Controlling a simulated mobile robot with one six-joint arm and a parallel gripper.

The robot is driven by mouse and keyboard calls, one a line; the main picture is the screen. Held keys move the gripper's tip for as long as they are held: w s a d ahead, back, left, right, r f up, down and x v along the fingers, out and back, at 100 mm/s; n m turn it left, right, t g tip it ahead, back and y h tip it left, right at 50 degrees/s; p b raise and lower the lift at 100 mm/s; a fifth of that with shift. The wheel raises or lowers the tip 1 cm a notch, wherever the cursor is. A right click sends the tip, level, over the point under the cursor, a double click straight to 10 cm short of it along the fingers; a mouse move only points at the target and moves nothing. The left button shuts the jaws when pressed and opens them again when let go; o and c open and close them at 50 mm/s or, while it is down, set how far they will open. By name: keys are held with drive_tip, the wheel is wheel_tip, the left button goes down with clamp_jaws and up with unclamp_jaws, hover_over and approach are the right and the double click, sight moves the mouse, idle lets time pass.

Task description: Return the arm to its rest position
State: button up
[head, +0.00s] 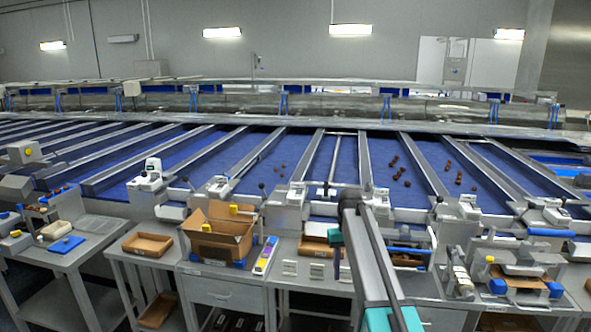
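My arm rises from the bottom edge, right of centre, as grey links with teal joint covers. It stands in front of the grading stations and reaches up to about the near ends of the blue belts. I cannot make out any gripper fingers, so its opening and anything in it do not show.
Sloping blue belts (345,160) with grey dividers run behind; several dark dates (395,162) lie on them. An open cardboard box (200,240) stands on a grey bench left of my arm. Low trays (148,244) and scale-like devices line the benches closely.

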drive_tip(key=s+f+g+b, duration=0.1)
drive_tip(key=s+f+b, duration=0.1)
drive_tip(key=s+f, duration=0.8)
drive_tip(key=s+f+g+b, duration=0.15)
drive_tip(key=s+f, duration=0.45)
drive_tip(key=f, duration=0.9)
drive_tip(key=s+f+g+b, duration=0.1)
drive_tip(key=s+f+g, duration=0.1)
drive_tip(key=s+f, duration=0.8)
drive_tip(key=s+f+b, duration=0.1)
drive_tip(key=s+f, duration=0.7)
drive_tip(key=s, duration=0.5)
drive_tip(key=s+f+m+b, duration=0.1)
drive_tip(key=s+f+b, duration=0.1)
drive_tip(key=s+f, duration=0.7)
drive_tip(key=shift+s+f, duration=0.2)
drive_tip(key=shift+s, duration=1.65)
